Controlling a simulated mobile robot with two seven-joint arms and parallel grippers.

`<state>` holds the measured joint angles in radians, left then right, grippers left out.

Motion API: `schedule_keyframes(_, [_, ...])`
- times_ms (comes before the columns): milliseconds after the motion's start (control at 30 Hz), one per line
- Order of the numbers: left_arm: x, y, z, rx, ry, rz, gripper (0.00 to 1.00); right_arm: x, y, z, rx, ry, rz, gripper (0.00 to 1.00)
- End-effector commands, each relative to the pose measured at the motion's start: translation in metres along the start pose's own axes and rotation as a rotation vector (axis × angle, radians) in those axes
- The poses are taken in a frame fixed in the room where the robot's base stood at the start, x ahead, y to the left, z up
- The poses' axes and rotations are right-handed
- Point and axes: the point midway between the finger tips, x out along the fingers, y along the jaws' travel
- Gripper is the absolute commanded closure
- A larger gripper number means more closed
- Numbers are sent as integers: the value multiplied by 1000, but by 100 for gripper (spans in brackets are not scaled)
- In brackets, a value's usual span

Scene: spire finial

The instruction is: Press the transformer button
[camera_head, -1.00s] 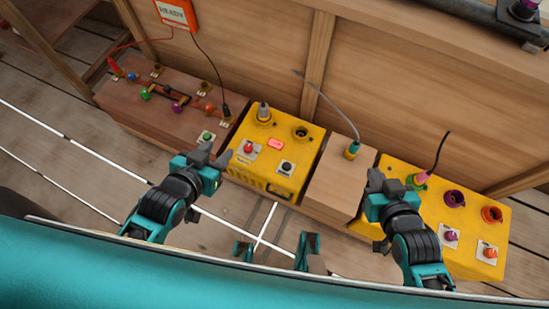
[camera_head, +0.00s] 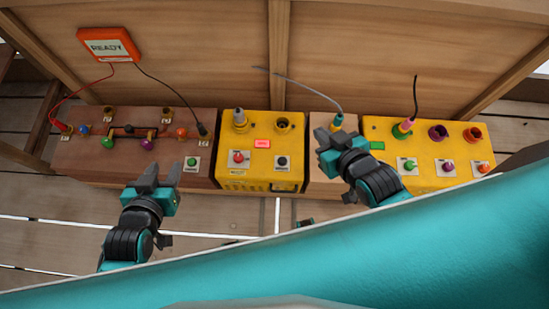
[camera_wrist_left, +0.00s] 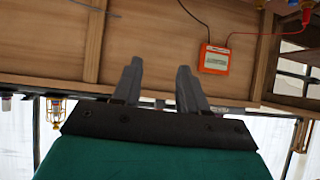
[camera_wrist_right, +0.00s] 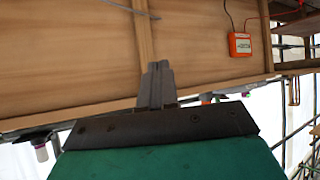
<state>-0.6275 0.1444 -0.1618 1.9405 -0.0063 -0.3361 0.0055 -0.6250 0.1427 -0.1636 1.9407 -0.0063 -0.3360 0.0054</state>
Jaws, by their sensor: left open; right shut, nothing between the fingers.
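No label legible here says which button is the transformer's. The middle yellow box (camera_head: 229,177) carries a red button (camera_head: 238,157) and a black button (camera_head: 282,162). A green button (camera_head: 192,162) sits at the right end of the brown box (camera_head: 70,165). The right yellow box (camera_head: 420,183) has green (camera_head: 409,165), purple (camera_head: 448,166) and orange (camera_head: 484,168) buttons. My left gripper (camera_head: 160,174) is open and empty before the brown box, left of its green button. My right gripper (camera_head: 333,139) is shut and empty over the wooden block (camera_head: 320,180). Neither wrist view shows the buttons.
An orange READY panel (camera_head: 109,45) hangs on the wooden wall, with red and black cables to the brown box. A grey cable (camera_head: 300,80) reaches a plug near my right gripper. Another plug (camera_head: 403,128) stands on the right yellow box.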

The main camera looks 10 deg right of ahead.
Motion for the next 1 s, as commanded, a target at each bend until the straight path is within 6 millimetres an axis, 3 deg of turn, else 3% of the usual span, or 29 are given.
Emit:
schedule_keyframes(367, [0,1,0,0,1,1,57,0,1,3,-5,-5,-1,100])
schedule_keyframes(467, [4,1,5,-1,1,2,57,12,-8,6,-24,6,-18,100])
schedule_keyframes(567, [12,2,15,-3,-2,4,57,41,-29,12,-81,46,-65,100])
schedule_keyframes(667, [23,6,29,-6,-6,12,57,83,-62,22,-195,108,-147,100])
schedule_keyframes(800, [40,13,42,-11,0,28,57,141,-106,48,-436,197,-296,100])
schedule_keyframes(900, [51,16,48,-16,10,37,57,176,-119,78,-635,230,-403,100])
schedule_keyframes(1000, [60,20,56,-20,13,47,57,206,-109,111,-834,226,-497,100])
